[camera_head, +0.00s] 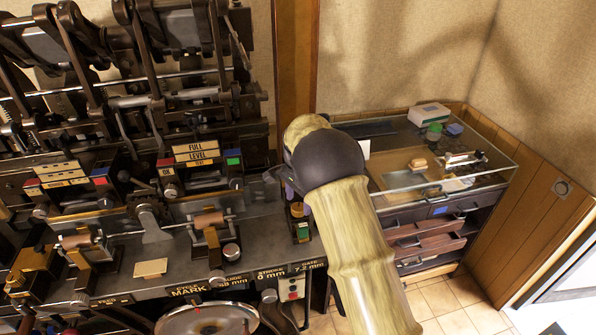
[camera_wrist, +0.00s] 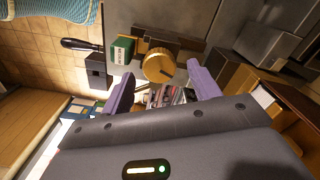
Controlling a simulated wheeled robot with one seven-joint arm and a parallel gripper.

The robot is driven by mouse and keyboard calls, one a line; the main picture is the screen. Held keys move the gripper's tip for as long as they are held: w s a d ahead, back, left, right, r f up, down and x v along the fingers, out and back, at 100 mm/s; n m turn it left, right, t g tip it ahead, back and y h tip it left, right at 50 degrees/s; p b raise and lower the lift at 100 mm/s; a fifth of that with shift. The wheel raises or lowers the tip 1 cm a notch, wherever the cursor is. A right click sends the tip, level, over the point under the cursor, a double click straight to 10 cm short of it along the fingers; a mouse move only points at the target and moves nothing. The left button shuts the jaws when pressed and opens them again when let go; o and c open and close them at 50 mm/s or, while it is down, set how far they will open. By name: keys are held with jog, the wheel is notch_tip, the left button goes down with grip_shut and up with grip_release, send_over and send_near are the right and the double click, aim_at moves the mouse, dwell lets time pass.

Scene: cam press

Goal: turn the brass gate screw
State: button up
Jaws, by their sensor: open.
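The brass gate screw (camera_wrist: 158,66) shows in the wrist view as a round brass knob with a dark slot or pointer mark on its face. It sits at the edge of the grey machine bed beside a green block (camera_wrist: 122,50). My gripper (camera_wrist: 163,88) is open, with its two purple fingers apart on either side of the knob's near side. The knob lies between and just beyond the fingertips, and I cannot tell if they touch it. In the head view my own arm hides most of the gripper, and the knob is hard to make out there.
The press (camera_head: 130,110) with levers and labelled plates fills the left. A gauge strip reading "GATE 7.2 mm" (camera_head: 309,265) runs along its front edge. A glass-topped cabinet (camera_head: 490,190) with open drawers (camera_head: 430,243) stands at the right. A dark-handled lever (camera_wrist: 80,44) is close by.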

aim_at(298, 207)
notch_tip(298, 207, up, 16)
jog(key=b, duration=0.2)
jog(key=shift+f, duration=0.2)
jog(key=s+d+f+n, duration=0.2)
jog(key=s+d, duration=0.1)
jog(key=d, duration=0.4)
jog(key=s+d+f+n+t, duration=0.1)
jog(key=s+d+f+n, duration=0.1)
jog(key=s, duration=0.6)
jog(key=s+d+f+n, duration=0.3)
jog(key=s+d+f, duration=0.1)
jog(key=s, duration=0.4)
jog(key=s+d+f+n+t, duration=0.1)
jog(key=s+d+f, duration=0.3)
jog(key=s, duration=0.4)
jog(key=shift+s+d+n+t, duration=0.3)
jog(key=shift+d+n, duration=0.1)
jog(key=shift+n, duration=0.5)
jog(key=shift+f, duration=0.1)
